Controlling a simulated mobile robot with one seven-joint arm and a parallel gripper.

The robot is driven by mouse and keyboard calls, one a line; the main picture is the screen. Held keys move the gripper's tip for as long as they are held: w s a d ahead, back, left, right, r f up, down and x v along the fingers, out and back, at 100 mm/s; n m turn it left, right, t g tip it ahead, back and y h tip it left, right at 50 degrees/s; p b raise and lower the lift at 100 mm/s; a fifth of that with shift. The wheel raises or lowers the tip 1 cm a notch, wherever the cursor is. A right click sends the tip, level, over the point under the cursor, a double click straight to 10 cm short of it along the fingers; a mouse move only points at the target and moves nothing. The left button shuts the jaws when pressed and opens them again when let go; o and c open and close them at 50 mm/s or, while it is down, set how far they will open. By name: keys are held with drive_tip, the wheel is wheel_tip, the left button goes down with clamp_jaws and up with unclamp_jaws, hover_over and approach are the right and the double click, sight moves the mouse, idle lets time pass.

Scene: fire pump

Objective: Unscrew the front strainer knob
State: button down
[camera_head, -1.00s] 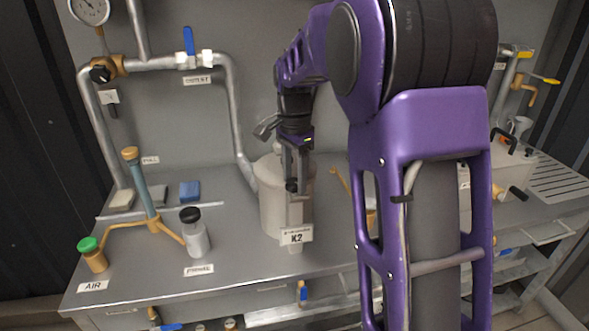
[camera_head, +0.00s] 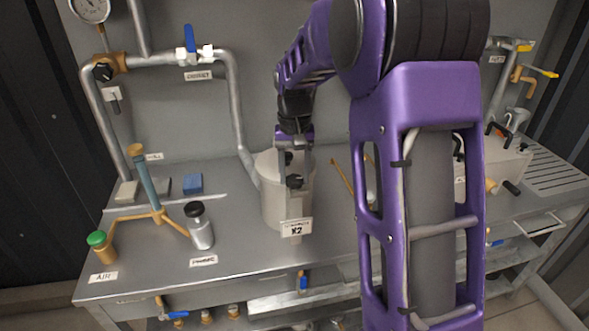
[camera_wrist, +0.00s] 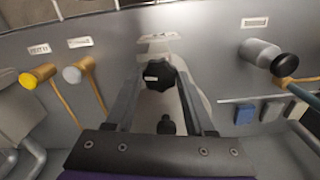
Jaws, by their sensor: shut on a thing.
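The front strainer knob, black and lobed, shows between my fingers in the wrist view (camera_wrist: 158,75) and at the finger ends in the head view (camera_head: 294,181). My gripper (camera_head: 294,178) reaches down over the pale strainer housing (camera_head: 271,205), its fingers shut on this knob, one on either side. A second black knob (camera_wrist: 166,125) stands behind it, between the fingers in the wrist view and apart from their tips. The K2 label (camera_head: 296,228) is on the front of the housing. The knob's thread is hidden.
A black-capped bottle (camera_head: 199,228), a blue-grey post with brass arms (camera_head: 148,180) and a green-capped fitting (camera_head: 101,246) stand left of the housing. Grey pipes (camera_head: 235,110) run behind. Brass-coloured handles (camera_wrist: 92,88) rise on the housing's other side.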

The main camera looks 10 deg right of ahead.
sight(295, 178)
drive_tip(key=n, duration=0.3)
drive_tip(key=shift+r+n+p, duration=0.1)
drive_tip(key=shift+n+p, duration=0.25)
drive_tip(key=shift+n, duration=0.05)
drive_tip(key=n, duration=0.4)
drive_tip(key=shift+n, duration=0.3)
drive_tip(key=n, duration=0.4)
drive_tip(key=shift+n, duration=1.8)
drive_tip(key=shift+c, duration=1.3)
unclamp_jaws()
wheel_tip(295, 178, up, 17)
drive_tip(key=shift+r, duration=0.15)
